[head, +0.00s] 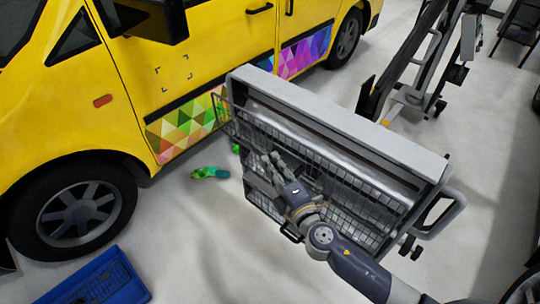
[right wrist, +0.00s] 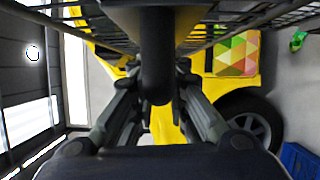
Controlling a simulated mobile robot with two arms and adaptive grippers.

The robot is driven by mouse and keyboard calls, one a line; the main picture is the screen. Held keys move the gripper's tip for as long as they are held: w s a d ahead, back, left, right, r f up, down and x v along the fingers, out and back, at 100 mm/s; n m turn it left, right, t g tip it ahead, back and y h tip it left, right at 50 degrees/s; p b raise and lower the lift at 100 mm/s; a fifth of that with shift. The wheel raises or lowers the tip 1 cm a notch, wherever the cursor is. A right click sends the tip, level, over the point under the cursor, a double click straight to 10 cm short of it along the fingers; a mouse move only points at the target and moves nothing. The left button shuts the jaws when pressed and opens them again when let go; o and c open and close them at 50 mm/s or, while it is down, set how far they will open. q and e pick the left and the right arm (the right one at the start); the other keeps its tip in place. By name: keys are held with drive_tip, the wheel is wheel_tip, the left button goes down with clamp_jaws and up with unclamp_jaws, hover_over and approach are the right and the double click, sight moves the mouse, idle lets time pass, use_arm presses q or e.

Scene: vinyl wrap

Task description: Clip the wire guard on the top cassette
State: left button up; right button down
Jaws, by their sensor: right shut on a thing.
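The top cassette (head: 340,122) is a long grey housing with a light top, set on a cart beside the yellow van. A dark wire guard (head: 242,127) of mesh runs along its near long side. My right gripper (head: 271,160) is at the guard, left of its middle. In the right wrist view its fingers (right wrist: 158,90) are closed around a dark bar (right wrist: 157,50) of the wire guard, with mesh (right wrist: 65,25) on both sides. The exact contact and any clips are hidden or too small to tell. My left gripper is not in view.
A yellow van (head: 130,75) with coloured triangle graphics stands close behind and left of the cart. The cart has a push handle (head: 445,212) at right. The floor at lower centre is clear.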

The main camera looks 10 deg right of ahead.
sight(290, 153)
drive_tip(key=shift+d+r, duration=0.2)
drive_tip(key=shift+d, duration=0.15)
drive_tip(key=w+d, duration=0.2)
drive_tip(key=d, duration=0.1)
drive_tip(key=shift+w+d, duration=0.3)
drive_tip(key=shift+w+d+r, duration=0.1)
drive_tip(key=shift+w+d, duration=0.15)
drive_tip(key=shift+d, duration=0.2)
drive_tip(key=shift+w+d+b, duration=0.2)
drive_tip(key=shift+d+b, duration=0.05)
drive_tip(key=shift+b, duration=0.25)
drive_tip(key=shift+w+d+b, duration=0.35)
drive_tip(key=shift+w+d, duration=0.05)
drive_tip(key=shift+d, duration=0.15)
idle(1.7)
drive_tip(key=c, duration=1.5)
unclamp_jaws()
